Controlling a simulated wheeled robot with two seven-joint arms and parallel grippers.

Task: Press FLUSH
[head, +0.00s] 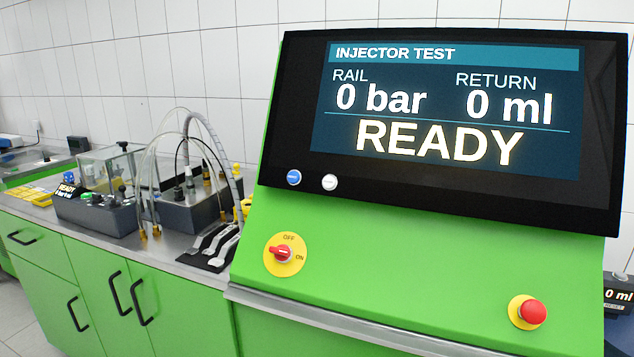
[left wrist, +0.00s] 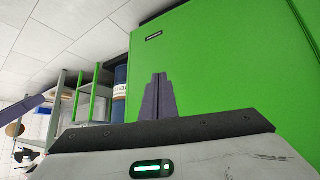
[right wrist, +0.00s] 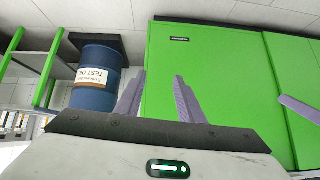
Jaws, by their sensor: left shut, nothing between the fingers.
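The test bench console (head: 400,250) has a black screen panel that reads INJECTOR TEST, 0 bar, 0 ml and READY. A blue button (head: 293,177) and a white button (head: 329,182) sit side by side on the panel's lower left bezel. Their lettering is too small to read, so I cannot tell which is FLUSH. Neither gripper shows in the head view. My left gripper (left wrist: 159,76) is shut and empty in front of a green cabinet face. My right gripper (right wrist: 160,76) is open and empty, its fingers apart, before a similar green face.
A red OFF/ON rotary switch (head: 281,253) and a red emergency stop (head: 532,312) are on the green front. Hoses and a pump unit (head: 185,213) stand on the counter at left. A blue TEST OIL drum (right wrist: 93,92) stands beside the green cabinet.

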